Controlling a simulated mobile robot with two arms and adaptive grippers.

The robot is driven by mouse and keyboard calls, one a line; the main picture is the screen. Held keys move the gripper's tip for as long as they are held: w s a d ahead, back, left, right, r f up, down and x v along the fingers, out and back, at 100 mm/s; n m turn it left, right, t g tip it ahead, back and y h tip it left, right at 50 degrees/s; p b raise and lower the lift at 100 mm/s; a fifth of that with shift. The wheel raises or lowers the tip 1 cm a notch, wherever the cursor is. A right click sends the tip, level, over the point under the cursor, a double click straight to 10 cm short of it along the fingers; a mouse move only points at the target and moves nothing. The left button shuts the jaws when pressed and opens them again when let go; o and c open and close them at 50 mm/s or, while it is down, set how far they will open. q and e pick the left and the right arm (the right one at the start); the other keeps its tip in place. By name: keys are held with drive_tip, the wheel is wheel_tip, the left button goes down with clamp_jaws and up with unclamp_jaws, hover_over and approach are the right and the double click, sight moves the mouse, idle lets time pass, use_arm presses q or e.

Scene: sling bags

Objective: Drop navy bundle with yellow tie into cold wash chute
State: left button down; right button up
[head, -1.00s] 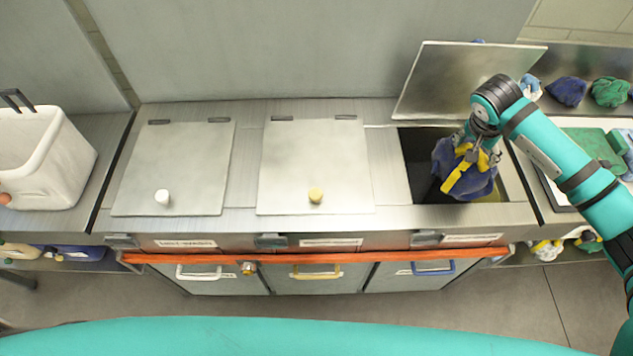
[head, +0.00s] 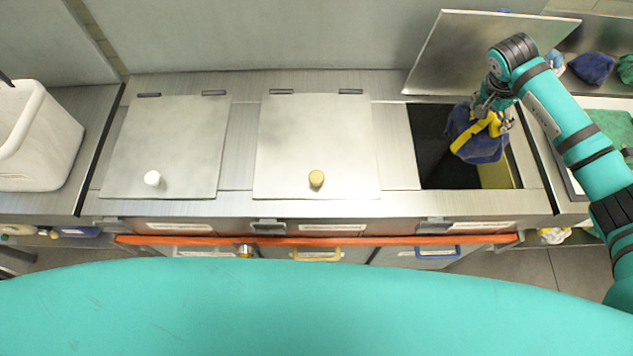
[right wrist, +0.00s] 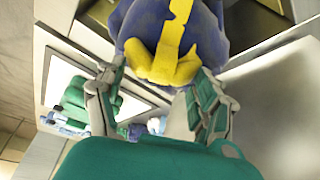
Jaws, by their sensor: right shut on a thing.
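The navy bundle with the yellow tie (head: 477,134) hangs from my right gripper (head: 494,104), over the open right-hand chute (head: 432,150). In the right wrist view the bundle (right wrist: 212,28) sits between the fingers of my right gripper (right wrist: 160,95), which are shut on its yellow tie. The chute's lid (head: 480,52) stands raised behind the opening, and its front has a blue handle (head: 437,252). The chute's label is too small to read. Whether the bundle's lower part is below the rim I cannot tell. My left gripper is out of view.
Two shut lids, with a white knob (head: 152,178) and a tan knob (head: 316,179), lie left of the opening. A white bin (head: 40,140) stands at far left. Other navy (head: 592,68) and green bundles lie on the back right shelf. An orange bar (head: 300,241) runs along the front.

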drive_tip(key=shift+f, duration=0.1)
drive_tip(key=o, duration=1.7)
drive_tip(key=shift+o, duration=0.4)
drive_tip(key=shift+s, duration=0.1)
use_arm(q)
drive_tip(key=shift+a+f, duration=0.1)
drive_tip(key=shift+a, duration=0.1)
use_arm(e)
drive_tip(key=shift+a+r, duration=0.15)
drive_tip(key=shift+r, duration=0.2)
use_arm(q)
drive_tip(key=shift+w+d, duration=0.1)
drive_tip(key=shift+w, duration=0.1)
use_arm(e)
drive_tip(key=v, duration=1.1)
